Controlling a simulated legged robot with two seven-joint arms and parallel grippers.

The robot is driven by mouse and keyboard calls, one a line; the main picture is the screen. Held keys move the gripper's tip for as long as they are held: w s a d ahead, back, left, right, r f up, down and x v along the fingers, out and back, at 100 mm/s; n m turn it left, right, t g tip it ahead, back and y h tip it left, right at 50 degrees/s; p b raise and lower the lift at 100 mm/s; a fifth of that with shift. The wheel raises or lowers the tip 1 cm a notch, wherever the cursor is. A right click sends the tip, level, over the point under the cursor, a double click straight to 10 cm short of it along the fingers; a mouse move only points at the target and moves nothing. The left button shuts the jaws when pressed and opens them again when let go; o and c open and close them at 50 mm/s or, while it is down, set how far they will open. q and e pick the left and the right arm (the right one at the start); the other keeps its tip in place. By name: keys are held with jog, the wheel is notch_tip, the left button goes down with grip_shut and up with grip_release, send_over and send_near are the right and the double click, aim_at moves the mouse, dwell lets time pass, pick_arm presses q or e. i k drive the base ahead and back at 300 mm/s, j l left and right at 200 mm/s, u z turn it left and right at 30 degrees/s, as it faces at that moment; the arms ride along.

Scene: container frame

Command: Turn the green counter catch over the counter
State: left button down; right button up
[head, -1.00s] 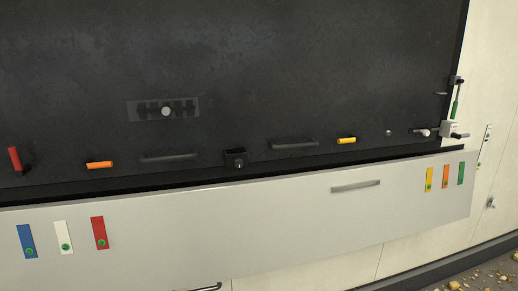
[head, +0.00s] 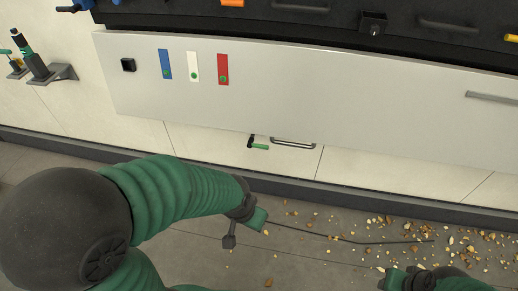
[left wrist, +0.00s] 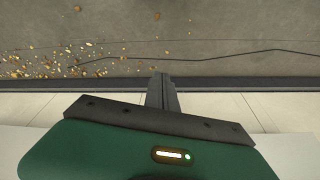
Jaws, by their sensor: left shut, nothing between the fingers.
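The green counter catch (head: 259,146) is a small green lever on a dark mount. It sits on the pale wall just below the lower edge of the grey counter panel (head: 330,110), left of a black bar handle (head: 293,142). The lever lies roughly level, pointing right. My left arm's end (head: 250,217) is below and in front of the catch, clearly apart from it. In the left wrist view my left gripper (left wrist: 163,90) is shut and empty, seen against floor and wall. Part of my right arm (head: 430,281) shows at the bottom right; its fingers cannot be made out.
Blue, white and red strips (head: 194,67) with green marks and a black knob (head: 128,65) are on the panel. A bracket with a dark-green tool (head: 38,68) juts from the wall at left. Brown and pale debris (head: 400,235) lies on the floor. A dark skirting runs along the wall.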

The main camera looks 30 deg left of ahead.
aim_at(250, 145)
jog(key=i+l+u, duration=0.1)
jog(key=u, duration=0.35)
jog(key=i+l+u, duration=0.1)
jog(key=l+u, duration=0.15)
jog(key=u, duration=0.2)
jog(key=l+u, duration=0.2)
jog(key=u, duration=0.3)
jog(key=l+u, duration=0.25)
jog(key=u, duration=0.2)
jog(key=l+u, duration=0.45)
jog(key=l, duration=2.1)
